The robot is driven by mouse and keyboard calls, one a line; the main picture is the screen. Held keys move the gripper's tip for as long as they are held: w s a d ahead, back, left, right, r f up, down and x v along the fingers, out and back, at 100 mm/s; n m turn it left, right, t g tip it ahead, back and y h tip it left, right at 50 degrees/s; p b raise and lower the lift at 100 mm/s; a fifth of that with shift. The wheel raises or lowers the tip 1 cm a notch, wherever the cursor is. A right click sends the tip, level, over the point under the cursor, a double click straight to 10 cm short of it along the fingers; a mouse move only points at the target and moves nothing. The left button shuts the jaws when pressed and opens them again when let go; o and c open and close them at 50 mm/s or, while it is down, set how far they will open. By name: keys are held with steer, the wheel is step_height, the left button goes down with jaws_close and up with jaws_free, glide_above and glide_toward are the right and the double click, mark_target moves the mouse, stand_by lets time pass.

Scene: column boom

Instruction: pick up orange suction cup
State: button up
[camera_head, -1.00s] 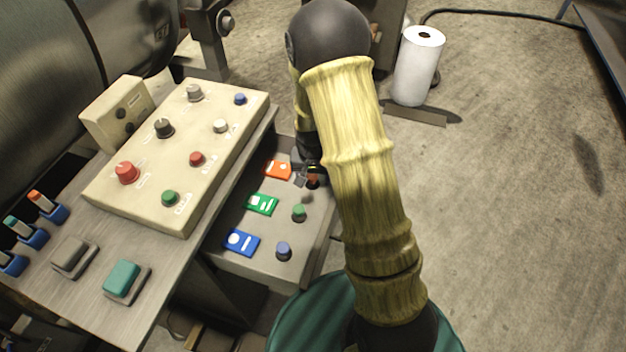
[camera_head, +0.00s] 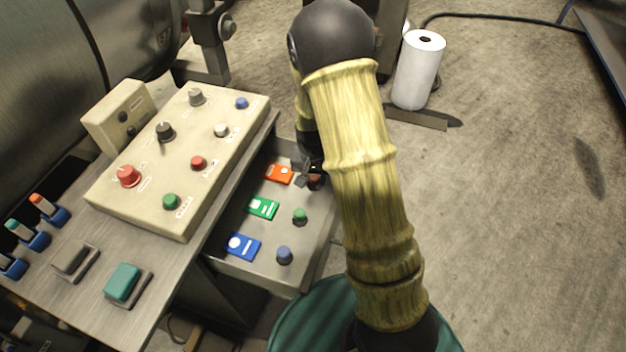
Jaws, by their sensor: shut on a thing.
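The orange suction cup (camera_head: 315,183) is at the far end of the open drawer (camera_head: 268,262), dark and mostly hidden by my gripper and arm. My gripper (camera_head: 309,179) points down there and is shut on the cup. I cannot tell whether the cup still touches the drawer floor. An orange card (camera_head: 279,174) lies just left of the gripper. A green suction cup (camera_head: 300,216) and a blue suction cup (camera_head: 284,255) stand nearer in the same drawer.
A green card (camera_head: 263,208) and a blue card (camera_head: 242,246) lie in the drawer. A control box (camera_head: 140,190) with knobs and buttons stands on the bench to the left. A white roll (camera_head: 418,70) stands on the floor. The floor to the right is clear.

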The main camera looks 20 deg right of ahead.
step_height(320, 180, up, 9)
steer(key=shift+f+p, duration=0.15)
steer(key=shift+p, duration=0.4)
step_height(320, 180, up, 6)
steer(key=n+p, duration=0.1)
steer(key=p, duration=1.1)
step_height(320, 180, up, 8)
steer(key=n+p, duration=0.3)
steer(key=p, duration=1.7)
glide_above(315, 176)
steer(key=s, duration=0.1)
steer(key=shift+a+y+p, duration=0.3)
steer(key=shift+p, duration=0.05)
steer(key=shift+f, duration=0.15)
